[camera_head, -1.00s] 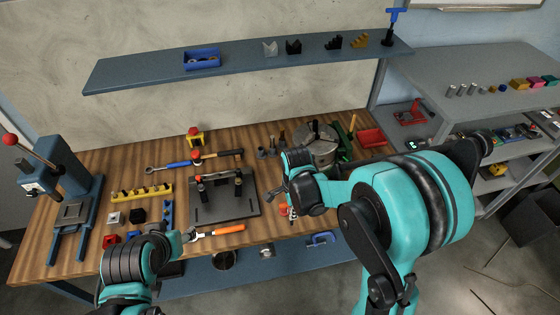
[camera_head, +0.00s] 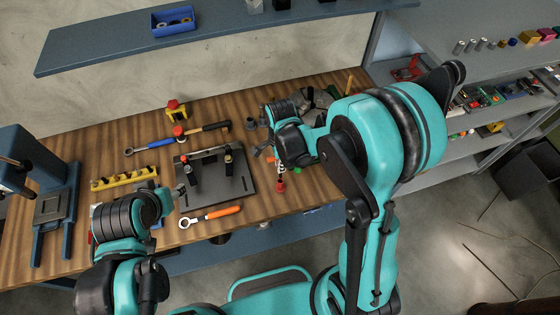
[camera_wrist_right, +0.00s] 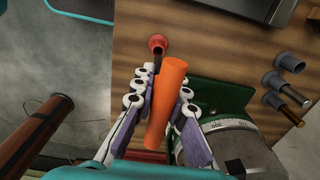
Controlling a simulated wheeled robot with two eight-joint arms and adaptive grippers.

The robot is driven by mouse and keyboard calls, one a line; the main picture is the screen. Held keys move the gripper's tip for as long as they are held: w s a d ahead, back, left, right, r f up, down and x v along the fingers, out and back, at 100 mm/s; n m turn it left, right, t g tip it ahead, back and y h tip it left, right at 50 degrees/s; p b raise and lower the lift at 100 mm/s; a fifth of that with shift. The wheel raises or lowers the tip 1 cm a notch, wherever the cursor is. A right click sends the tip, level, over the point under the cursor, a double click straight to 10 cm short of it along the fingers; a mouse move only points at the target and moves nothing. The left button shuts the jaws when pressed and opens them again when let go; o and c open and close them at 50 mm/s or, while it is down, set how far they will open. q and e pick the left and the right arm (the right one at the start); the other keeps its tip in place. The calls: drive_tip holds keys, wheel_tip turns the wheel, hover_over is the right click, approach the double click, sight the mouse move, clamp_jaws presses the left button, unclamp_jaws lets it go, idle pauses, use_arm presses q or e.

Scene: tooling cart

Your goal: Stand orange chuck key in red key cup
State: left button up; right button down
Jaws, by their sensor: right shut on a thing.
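The orange chuck key (camera_wrist_right: 167,95) is between the two fingers of my right gripper (camera_wrist_right: 158,120) in the right wrist view, its thick orange handle pointing toward the camera. The red key cup (camera_wrist_right: 157,42) stands on the wooden bench just beyond the key; a dark patch shows at its mouth, and I cannot tell whether that is the key's tip or the hollow. In the head view the red cup (camera_head: 280,187) is near the bench's front edge, below my right gripper (camera_head: 272,155). My left gripper (camera_head: 180,192) is low over the bench at left; its fingers are too small to read.
An orange-handled wrench (camera_head: 211,216) lies near the front edge, beside a dark fixture plate (camera_head: 218,187). A grey chuck (camera_wrist_right: 235,145) and green block (camera_wrist_right: 222,98) sit close to my right gripper. Grey holders (camera_wrist_right: 290,62) stand at right. A press (camera_head: 48,205) stands at far left.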

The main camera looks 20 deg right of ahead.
sight(280, 177)
drive_tip(key=shift+f+b, duration=0.3)
drive_tip(key=shift+f, duration=0.4)
drive_tip(key=shift+b, duration=0.35)
idle(0.6)
drive_tip(key=shift+f+b, duration=0.4)
drive_tip(key=shift+b, duration=0.05)
idle(0.5)
drive_tip(key=shift+f+b, duration=2.95)
drive_tip(key=shift+f, duration=0.1)
idle(2.4)
